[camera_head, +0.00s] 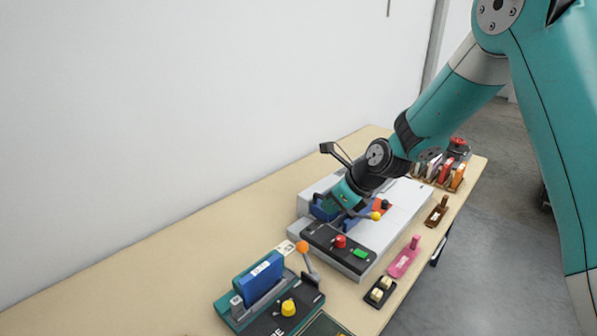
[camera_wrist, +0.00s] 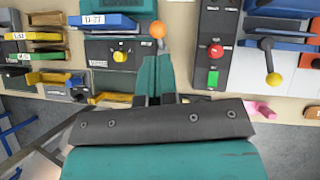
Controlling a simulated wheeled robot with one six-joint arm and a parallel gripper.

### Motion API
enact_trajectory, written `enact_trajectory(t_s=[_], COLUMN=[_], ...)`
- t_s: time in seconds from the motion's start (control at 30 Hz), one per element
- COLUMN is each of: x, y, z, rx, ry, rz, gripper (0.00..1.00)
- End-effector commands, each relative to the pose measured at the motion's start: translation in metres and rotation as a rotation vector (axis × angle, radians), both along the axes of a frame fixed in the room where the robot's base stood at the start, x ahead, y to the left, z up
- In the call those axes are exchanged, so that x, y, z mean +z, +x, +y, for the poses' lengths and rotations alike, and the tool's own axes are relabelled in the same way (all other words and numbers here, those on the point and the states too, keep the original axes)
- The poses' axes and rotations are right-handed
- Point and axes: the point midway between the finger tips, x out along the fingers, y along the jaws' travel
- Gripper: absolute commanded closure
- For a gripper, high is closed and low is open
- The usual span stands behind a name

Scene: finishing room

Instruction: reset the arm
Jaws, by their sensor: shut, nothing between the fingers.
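My arm reaches in from the upper right of the head view, bent down over the workbench (camera_head: 180,252). My gripper (camera_head: 340,200) is above the grey machine (camera_head: 405,205) in the middle of the bench. In the wrist view, my gripper's teal fingers (camera_wrist: 153,78) are together with nothing between them. The fingers point towards an orange ball knob (camera_wrist: 157,29) on a lever, which also shows in the head view (camera_head: 302,247). I cannot tell how far the fingertips are above the things below.
A black control panel with a red button (camera_head: 340,241) and green button (camera_head: 360,253) is near my gripper. A blue block on a teal fixture (camera_head: 259,279), a pink-handled tool (camera_head: 404,258) and a rack of coloured items (camera_head: 443,172) stand around. The bench's left part is bare; a white wall stands behind.

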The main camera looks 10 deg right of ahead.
Motion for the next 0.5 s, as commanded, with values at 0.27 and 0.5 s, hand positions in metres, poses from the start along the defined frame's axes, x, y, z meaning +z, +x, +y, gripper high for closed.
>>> enact_trajectory(t_s=[0.27,0.5], x=[0.034,0.077], y=[-0.042,-0.136], z=[0.026,0.057], rx=[0.427,1.249], ry=[-0.169,-0.429], rz=[-0.150,-0.457], gripper=[1.00,1.00])
